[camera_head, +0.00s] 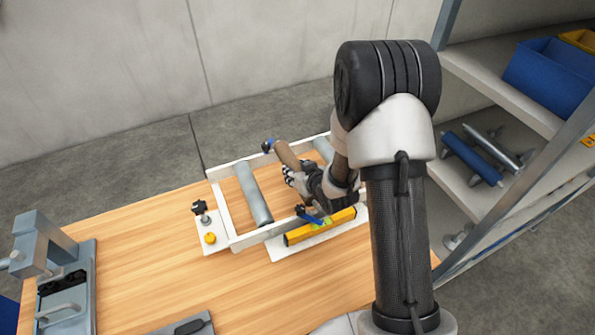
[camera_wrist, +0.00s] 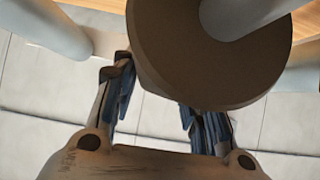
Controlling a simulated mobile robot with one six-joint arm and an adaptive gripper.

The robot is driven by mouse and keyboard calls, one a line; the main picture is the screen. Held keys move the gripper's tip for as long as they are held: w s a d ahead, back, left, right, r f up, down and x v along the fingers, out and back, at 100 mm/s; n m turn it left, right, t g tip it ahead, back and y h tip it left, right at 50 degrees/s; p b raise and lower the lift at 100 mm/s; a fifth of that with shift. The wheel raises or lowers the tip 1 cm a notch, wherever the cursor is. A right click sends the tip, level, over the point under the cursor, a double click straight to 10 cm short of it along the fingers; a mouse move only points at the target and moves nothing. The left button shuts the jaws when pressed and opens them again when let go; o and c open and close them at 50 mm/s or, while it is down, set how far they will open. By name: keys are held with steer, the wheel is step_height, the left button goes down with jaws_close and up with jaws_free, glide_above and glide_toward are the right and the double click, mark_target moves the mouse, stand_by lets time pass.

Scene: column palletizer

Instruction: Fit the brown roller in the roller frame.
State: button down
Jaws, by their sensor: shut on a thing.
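The white roller frame (camera_head: 222,208) lies on the wooden bench in the head view. A grey roller (camera_head: 252,192) sits across its left part, and another grey roller (camera_head: 323,148) shows partly at the right. The brown roller (camera_head: 287,155) is between them, tilted, over the frame's gap; part of it is hidden by my arm. My gripper (camera_head: 300,181) is shut on the brown roller. In the wrist view, the brown roller's round end (camera_wrist: 175,60) and grey shaft (camera_wrist: 240,14) fill the upper middle, between my blue-padded fingers (camera_wrist: 158,100). I cannot tell whether its shaft ends touch the frame.
A grey vise-like fixture (camera_head: 65,275) stands at the bench's left. A shelf at right holds a blue roller (camera_head: 470,155) and blue bin (camera_head: 550,75).

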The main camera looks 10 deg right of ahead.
steer(key=shift+f+b, duration=1.55)
steer(key=shift+b, duration=0.25)
stand_by(1.2)
steer(key=c, duration=0.9)
jaws_free()
steer(key=shift+o, duration=0.2)
steer(key=shift+s+f, duration=0.1)
steer(key=v, duration=1.2)
